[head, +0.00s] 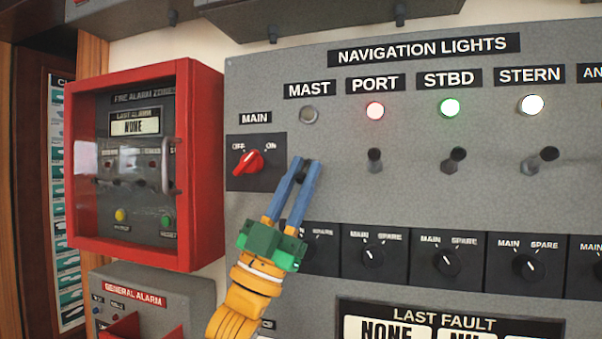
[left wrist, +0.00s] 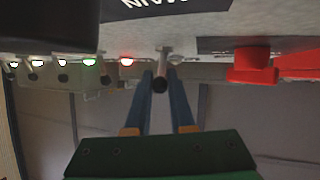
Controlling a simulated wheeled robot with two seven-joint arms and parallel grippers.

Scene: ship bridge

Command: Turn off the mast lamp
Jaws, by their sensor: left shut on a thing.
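The mast lamp (head: 309,115) under the MAST label is grey and unlit on the navigation lights panel (head: 400,205). My left gripper (head: 306,162), with blue fingers, reaches up to the panel just below this lamp. It is shut on the mast toggle switch (left wrist: 160,85), whose dark tip shows between the fingers in the left wrist view. In the head view the fingers hide most of this switch. My right gripper is in neither view.
The port lamp (head: 375,111), starboard lamp (head: 450,107) and stern lamp (head: 532,104) are lit, each above its own toggle. The red main switch (head: 249,163) is close left of my fingers. A red fire alarm box (head: 210,160) projects further left. Rotary knobs (head: 373,254) line the panel below.

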